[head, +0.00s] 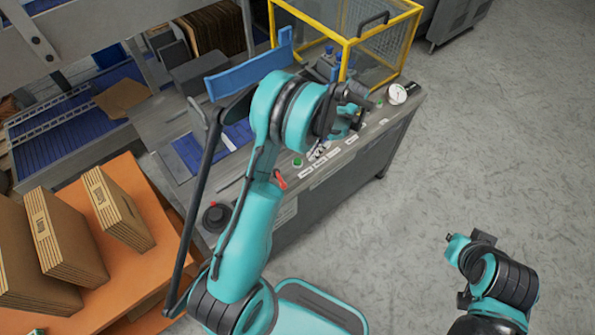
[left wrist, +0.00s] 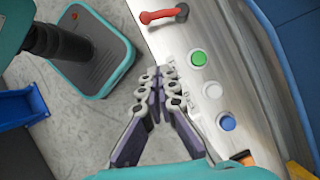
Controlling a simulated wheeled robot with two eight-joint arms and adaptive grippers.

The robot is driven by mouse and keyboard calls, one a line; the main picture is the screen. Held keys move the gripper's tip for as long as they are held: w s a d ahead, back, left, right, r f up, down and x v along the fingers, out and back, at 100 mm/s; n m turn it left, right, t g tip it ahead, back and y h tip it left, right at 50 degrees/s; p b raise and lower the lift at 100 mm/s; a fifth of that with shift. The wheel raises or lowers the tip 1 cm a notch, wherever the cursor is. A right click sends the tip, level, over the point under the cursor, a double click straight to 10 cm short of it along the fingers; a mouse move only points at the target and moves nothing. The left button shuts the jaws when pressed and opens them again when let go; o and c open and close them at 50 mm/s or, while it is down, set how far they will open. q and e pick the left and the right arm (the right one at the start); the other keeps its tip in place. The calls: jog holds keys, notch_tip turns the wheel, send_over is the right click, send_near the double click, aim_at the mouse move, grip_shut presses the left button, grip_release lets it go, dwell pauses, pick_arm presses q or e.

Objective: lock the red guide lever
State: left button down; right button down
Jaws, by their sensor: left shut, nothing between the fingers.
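The red guide lever (left wrist: 163,15) shows at the top of the left wrist view, on the grey panel, with a dark pivot at its right end. It also shows as a small red piece beside my left arm in the head view (head: 280,180). My left gripper (left wrist: 158,76) is shut and empty. Its fingertips are over the panel's edge, apart from the lever and below it in the left wrist view. In the head view the left gripper (head: 320,151) is partly hidden by its own wrist. My right arm shows at lower right; its gripper cannot be made out.
A green button (left wrist: 198,58), a white button (left wrist: 212,90) and a blue button (left wrist: 228,122) line the panel close to the fingers. A yellow-framed cage (head: 345,45) and a gauge (head: 397,94) stand behind. Cardboard stacks (head: 65,235) sit at left. The floor at right is clear.

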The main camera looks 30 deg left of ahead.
pick_arm(q)
jog(key=shift+s, duration=0.1)
jog(key=b+x, duration=0.3)
jog(key=x, duration=0.7)
jog(key=shift+f, duration=0.15)
jog(key=shift+s+a+r+b, duration=0.25)
jog(key=shift+s+a, duration=0.4)
jog(key=shift+s, duration=0.1)
jog(key=shift+s+a+r+b, duration=0.25)
jog(key=shift+s+a+r, duration=0.05)
jog(key=shift+s+a, duration=0.35)
jog(key=shift+s, duration=0.1)
